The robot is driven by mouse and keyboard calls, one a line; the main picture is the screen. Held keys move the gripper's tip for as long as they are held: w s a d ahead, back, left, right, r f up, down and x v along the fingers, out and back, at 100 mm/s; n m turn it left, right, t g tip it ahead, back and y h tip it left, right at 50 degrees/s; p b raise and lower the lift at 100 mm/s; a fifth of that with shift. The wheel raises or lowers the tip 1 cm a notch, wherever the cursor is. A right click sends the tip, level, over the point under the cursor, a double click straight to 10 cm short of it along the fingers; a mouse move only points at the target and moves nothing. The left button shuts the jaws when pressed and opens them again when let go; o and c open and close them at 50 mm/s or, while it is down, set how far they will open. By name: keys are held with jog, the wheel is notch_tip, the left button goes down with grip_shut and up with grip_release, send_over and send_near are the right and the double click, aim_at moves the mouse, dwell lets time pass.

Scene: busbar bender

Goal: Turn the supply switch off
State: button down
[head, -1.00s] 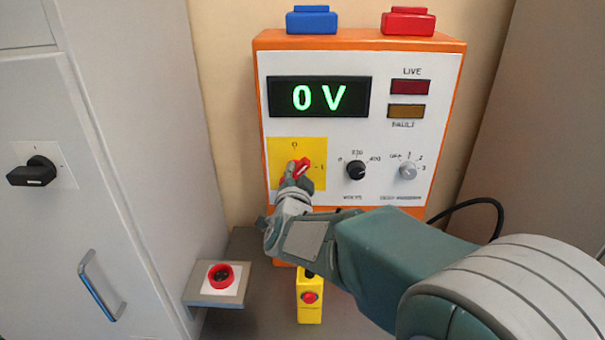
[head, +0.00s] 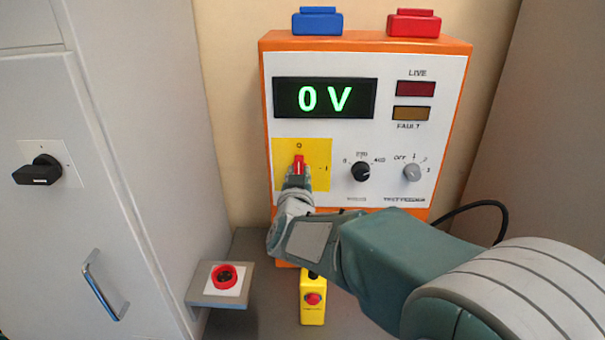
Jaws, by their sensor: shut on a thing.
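The supply switch is a red rotary handle (head: 299,164) on a yellow plate (head: 318,153) at the left of the orange-framed panel. Its handle now stands upright, pointing at the "O" mark above it; the "I" mark is to its right. My gripper (head: 298,175) is at the handle from below and is shut on it. The fingers hide the lower part of the handle. The display (head: 324,98) reads 0 V in green.
A black volts knob (head: 361,171) and a grey test feeder knob (head: 412,172) sit right of the switch. LIVE (head: 415,88) and FAULT (head: 411,113) lamps look dark. A yellow box with a red button (head: 313,299) stands below my arm. A grey cabinet (head: 90,200) is at left.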

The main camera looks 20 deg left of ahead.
jog(key=shift+w+f, duration=0.1)
jog(key=shift+f, duration=0.35)
jog(key=c, duration=0.5)
grip_release()
jog(key=shift+w+a, duration=0.1)
jog(key=shift+w+a+f+g, duration=0.15)
jog(key=shift+w+a+g, duration=0.05)
jog(key=shift+a+g, duration=0.1)
jog(key=shift+d+r, duration=0.25)
jog(key=shift+d, duration=0.15)
jog(key=shift+s, duration=0.1)
jog(key=shift+s, duration=0.4)
jog(key=v, duration=1.1)
jog(key=shift+d+f, duration=0.1)
jog(key=shift+f, duration=0.15)
